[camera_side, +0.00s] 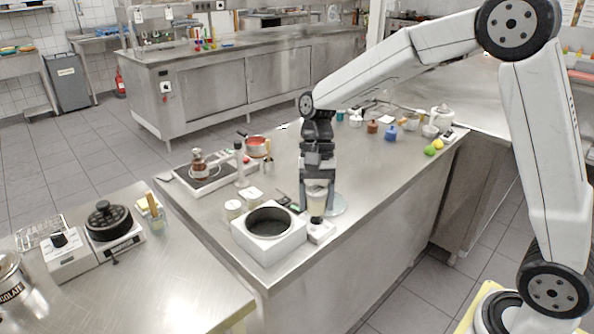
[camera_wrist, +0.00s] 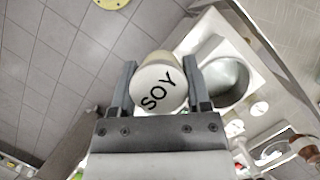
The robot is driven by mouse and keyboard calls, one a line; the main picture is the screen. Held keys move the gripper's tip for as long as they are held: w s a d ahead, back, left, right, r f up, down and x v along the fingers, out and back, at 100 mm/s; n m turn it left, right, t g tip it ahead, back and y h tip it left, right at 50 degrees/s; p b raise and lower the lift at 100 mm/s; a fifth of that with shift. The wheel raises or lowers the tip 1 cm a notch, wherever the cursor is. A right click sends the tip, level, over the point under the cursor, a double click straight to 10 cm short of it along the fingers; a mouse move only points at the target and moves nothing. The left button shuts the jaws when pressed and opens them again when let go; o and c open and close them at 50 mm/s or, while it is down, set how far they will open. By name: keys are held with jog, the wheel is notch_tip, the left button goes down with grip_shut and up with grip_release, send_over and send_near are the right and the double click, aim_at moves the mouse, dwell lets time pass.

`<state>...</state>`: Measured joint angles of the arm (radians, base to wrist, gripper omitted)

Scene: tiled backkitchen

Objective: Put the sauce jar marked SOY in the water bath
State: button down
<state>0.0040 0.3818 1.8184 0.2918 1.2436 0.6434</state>
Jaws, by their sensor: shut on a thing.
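The water bath (camera_side: 272,247) is a white box with a round dark opening, just left of the jar in the side view. In the wrist view the bath (camera_wrist: 252,103) lies to the right of the jar. The jar is beside the opening, not over it. I cannot tell how high it is held.
Pale-lidded jars (camera_side: 233,208) stand behind the bath. A hotplate (camera_side: 203,178) with a brown vessel is farther left. The counter's right front is bare.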

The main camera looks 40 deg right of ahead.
jog(key=shift+w+a+f, duration=0.2)
jog(key=shift+w+f, duration=1.35)
jog(key=shift+w, duration=0.7)
jog(key=shift+w+a+f, duration=0.2)
jog(key=shift+w+f, duration=1.35)
jog(key=shift+w, duration=0.65)
jog(key=shift+w+a+f, duration=0.2)
jog(key=shift+w+f, duration=1.35)
jog(key=shift+w, duration=0.7)
jog(key=shift+w+f, duration=0.25)
jog(key=shift+f, duration=1.55)
jog(key=shift+f, duration=0.6)
